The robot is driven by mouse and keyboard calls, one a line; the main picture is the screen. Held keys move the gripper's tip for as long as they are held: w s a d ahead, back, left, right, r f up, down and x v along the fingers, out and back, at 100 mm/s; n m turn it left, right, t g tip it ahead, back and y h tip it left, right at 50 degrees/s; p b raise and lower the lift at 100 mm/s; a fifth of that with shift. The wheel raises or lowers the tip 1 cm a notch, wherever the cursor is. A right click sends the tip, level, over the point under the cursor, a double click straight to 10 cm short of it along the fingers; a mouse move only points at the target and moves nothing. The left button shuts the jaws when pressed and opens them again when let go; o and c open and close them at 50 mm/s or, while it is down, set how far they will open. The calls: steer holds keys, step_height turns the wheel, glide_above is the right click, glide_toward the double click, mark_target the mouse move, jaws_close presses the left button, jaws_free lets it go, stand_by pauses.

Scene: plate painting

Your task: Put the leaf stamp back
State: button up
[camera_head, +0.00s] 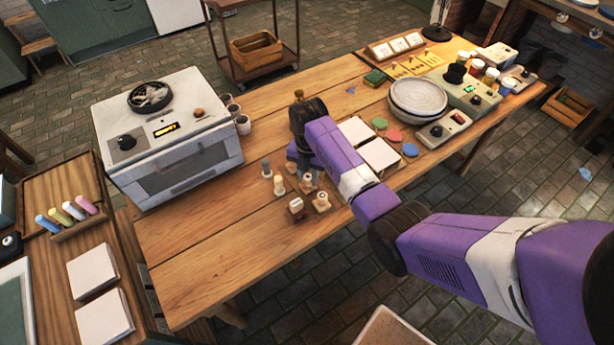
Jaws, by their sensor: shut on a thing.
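Several small stamps with pale handles and wooden bases stand in a cluster at the middle front of the wooden table, among them a front stamp (297,205), a right stamp (321,201) and a left stamp (279,185). A greyer piece (266,167) stands behind them. My gripper (306,172) points down at the back of this cluster, largely hidden by my purple arm. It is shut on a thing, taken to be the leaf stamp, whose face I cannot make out. I cannot tell whether it touches the table.
A white kiln (165,135) and grey cups (242,125) stand left. The table's front left (200,260) is clear.

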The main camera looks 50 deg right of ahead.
mark_target(308, 176)
steer(key=o, duration=1.1)
steer(key=shift+c, duration=0.2)
step_height(308, 176, up, 12)
